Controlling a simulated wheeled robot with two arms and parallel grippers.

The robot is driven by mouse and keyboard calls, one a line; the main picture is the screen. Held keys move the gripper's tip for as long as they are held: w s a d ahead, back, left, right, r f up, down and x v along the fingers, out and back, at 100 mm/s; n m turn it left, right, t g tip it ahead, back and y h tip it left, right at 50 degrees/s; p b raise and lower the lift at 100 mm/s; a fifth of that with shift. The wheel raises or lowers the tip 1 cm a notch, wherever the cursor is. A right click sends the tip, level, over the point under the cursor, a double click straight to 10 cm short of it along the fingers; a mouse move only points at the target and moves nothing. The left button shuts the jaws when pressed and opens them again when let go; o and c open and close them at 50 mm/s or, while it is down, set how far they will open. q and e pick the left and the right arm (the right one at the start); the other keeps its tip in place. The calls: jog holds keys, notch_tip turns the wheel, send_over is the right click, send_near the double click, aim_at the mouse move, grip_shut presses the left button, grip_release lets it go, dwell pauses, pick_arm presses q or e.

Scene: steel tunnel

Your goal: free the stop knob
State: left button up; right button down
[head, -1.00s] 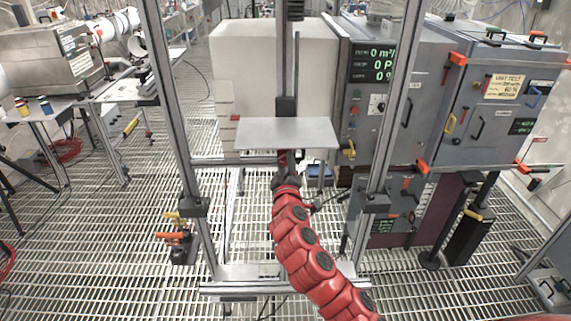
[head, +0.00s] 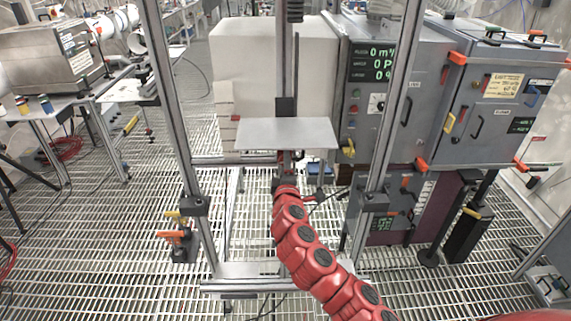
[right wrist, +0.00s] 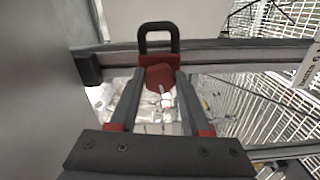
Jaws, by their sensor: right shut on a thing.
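The stop knob (right wrist: 160,76) is a small red knob between the fingertips of my right gripper (right wrist: 158,84) in the right wrist view. The gripper is shut on it. A black loop handle (right wrist: 158,29) stands just beyond, by a grey crossbar (right wrist: 220,55). In the head view my right gripper (head: 286,181) is just below the flat metal plate (head: 286,134) on the upright frame. The knob is too small there to make out clearly. My left gripper is in neither view.
The frame's two slanted posts (head: 177,120) stand either side of my right arm. A large white block (head: 235,75) is behind the plate. Grey cabinets (head: 425,100) with orange handles stand at the right. The grated floor (head: 90,240) at left is mostly clear.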

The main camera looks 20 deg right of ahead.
jog(key=shift+c, duration=1.8)
grip_release()
jog(key=p+v, duration=0.2)
jog(key=v, duration=1.5)
jog(key=shift+s+p, duration=0.2)
jog(key=shift+p, duration=0.15)
jog(key=shift+r, duration=0.1)
